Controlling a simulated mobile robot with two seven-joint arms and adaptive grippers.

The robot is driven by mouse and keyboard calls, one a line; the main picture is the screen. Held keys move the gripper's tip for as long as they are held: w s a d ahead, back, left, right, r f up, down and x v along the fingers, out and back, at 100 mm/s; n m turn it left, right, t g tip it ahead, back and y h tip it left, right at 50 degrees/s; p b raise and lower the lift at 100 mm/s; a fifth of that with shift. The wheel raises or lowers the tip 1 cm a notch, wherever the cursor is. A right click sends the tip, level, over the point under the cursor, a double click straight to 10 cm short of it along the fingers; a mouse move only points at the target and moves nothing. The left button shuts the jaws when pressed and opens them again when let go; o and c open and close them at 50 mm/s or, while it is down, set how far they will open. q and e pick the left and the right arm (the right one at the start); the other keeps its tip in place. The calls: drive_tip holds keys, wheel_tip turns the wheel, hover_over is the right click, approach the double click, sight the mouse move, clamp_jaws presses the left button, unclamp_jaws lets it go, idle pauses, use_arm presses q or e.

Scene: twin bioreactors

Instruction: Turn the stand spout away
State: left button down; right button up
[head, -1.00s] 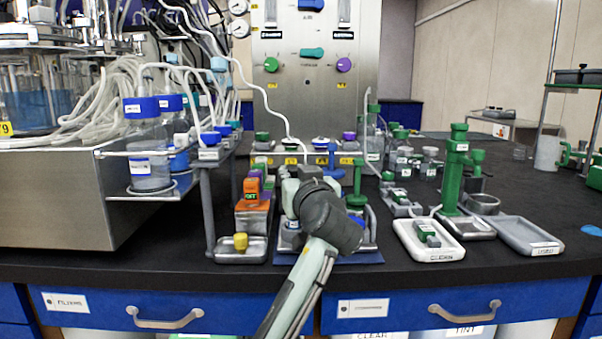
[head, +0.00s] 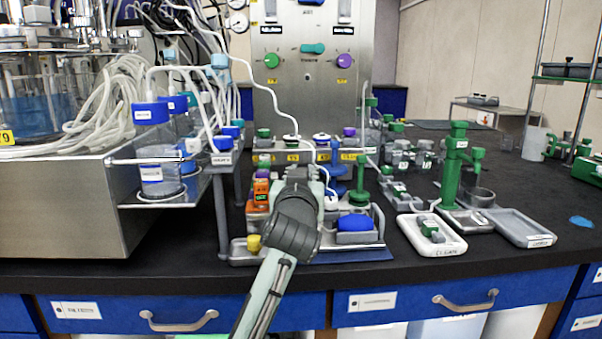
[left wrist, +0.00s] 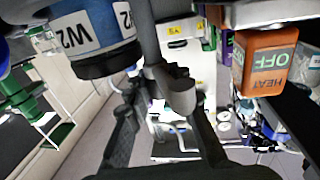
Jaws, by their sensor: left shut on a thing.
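My left gripper (left wrist: 165,125) reaches over the small stand in the middle of the bench; in the head view my own wrist covers its fingers. In the left wrist view its dark fingers are closed around a grey piece with a rounded end (left wrist: 180,92), which looks like the stand spout. A grey upright post (left wrist: 146,30) rises behind that piece. A bottle marked W2 (left wrist: 95,35) is close on the left, and an orange HEAT OFF block (left wrist: 265,60) is on the right. The stand's base is mostly hidden. My right gripper is in neither view.
A blue block on a grey holder (head: 354,223) is just right of my wrist. A green stand (head: 452,165), a white tray (head: 432,236) and a grey tray (head: 520,228) stand further right. Bottles on a shelf (head: 160,202) are at left. The front bench edge is clear.

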use_arm(q)
drive_tip(key=c, duration=1.3)
unclamp_jaws()
drive_tip(key=shift+r, duration=5)
